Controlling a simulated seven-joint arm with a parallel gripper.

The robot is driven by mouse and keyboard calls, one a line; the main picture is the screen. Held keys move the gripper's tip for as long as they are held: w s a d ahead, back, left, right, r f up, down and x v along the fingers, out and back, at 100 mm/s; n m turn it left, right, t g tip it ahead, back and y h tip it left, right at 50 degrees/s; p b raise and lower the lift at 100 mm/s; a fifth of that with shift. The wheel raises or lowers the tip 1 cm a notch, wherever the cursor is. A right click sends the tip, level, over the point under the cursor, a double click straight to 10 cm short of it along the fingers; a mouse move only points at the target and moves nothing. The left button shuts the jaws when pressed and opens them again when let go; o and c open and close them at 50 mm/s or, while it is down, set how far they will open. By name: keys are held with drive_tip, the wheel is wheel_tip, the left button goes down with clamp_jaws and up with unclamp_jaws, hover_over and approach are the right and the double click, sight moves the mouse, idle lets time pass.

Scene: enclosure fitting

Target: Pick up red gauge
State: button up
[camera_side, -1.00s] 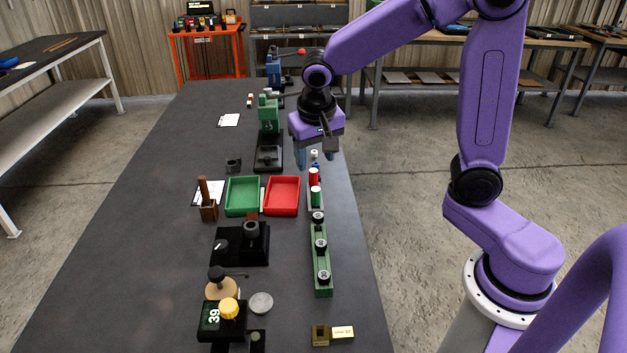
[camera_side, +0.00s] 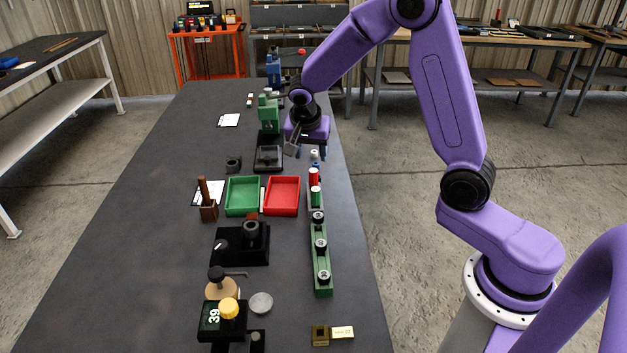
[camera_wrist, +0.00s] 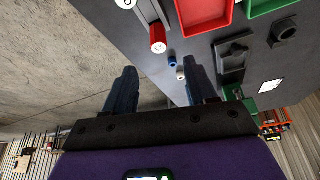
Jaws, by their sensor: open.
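In the wrist view the red gauge (camera_wrist: 158,40) shows above the gap between my fingers, near the picture's top. My gripper (camera_side: 311,153) is above the table, beyond the red gauge and apart from it. Its two fingers (camera_wrist: 161,80) are spread, with nothing between them.
Small blue (camera_wrist: 172,62) and white (camera_wrist: 181,73) pieces stand close to the red gauge. A red tray (camera_side: 282,211) and a green tray (camera_side: 242,212) lie to its left. A black fixture (camera_side: 268,155) stands left of my gripper. A green rack (camera_side: 321,262) runs toward the front.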

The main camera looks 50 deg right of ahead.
sight(313, 170)
drive_tip(key=shift+x, duration=5.2)
drive_tip(key=shift+s+a, duration=0.1)
drive_tip(key=shift+s, duration=0.05)
clamp_jaws()
